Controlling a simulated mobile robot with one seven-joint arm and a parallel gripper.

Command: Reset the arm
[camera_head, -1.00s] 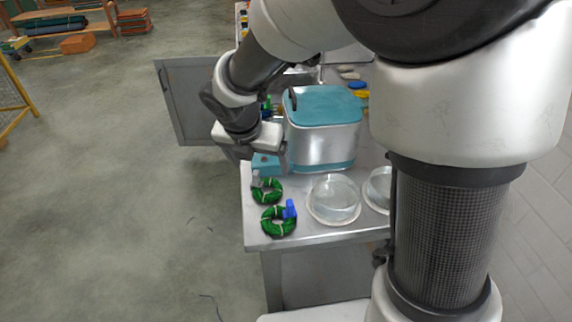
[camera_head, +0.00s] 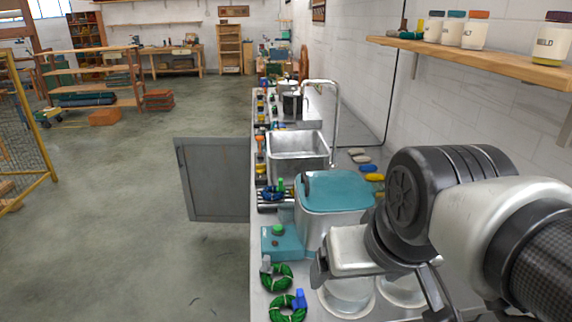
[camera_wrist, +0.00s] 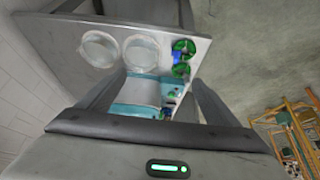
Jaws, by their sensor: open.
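My gripper (camera_head: 378,285) is open and empty, above the near part of the metal counter, in front of the teal-lidded metal vat (camera_head: 335,195). In the wrist view, my gripper (camera_wrist: 155,98) has its two fingers spread, with teal surfaces visible beyond the gap. Two green wool skeins lie at the counter's near left edge: one with a grey tag (camera_head: 286,278) and one with a blue tag (camera_head: 276,315). Both skeins also show in the wrist view. Two clear round dishes (camera_head: 345,300) are partly hidden behind my gripper.
A small teal box with a green button (camera_head: 285,246) stands left of the vat. A sink (camera_head: 298,158) with a tall faucet lies beyond. A grey cabinet door (camera_head: 215,180) hangs open at left. A shelf with jars (camera_head: 490,52) is at upper right.

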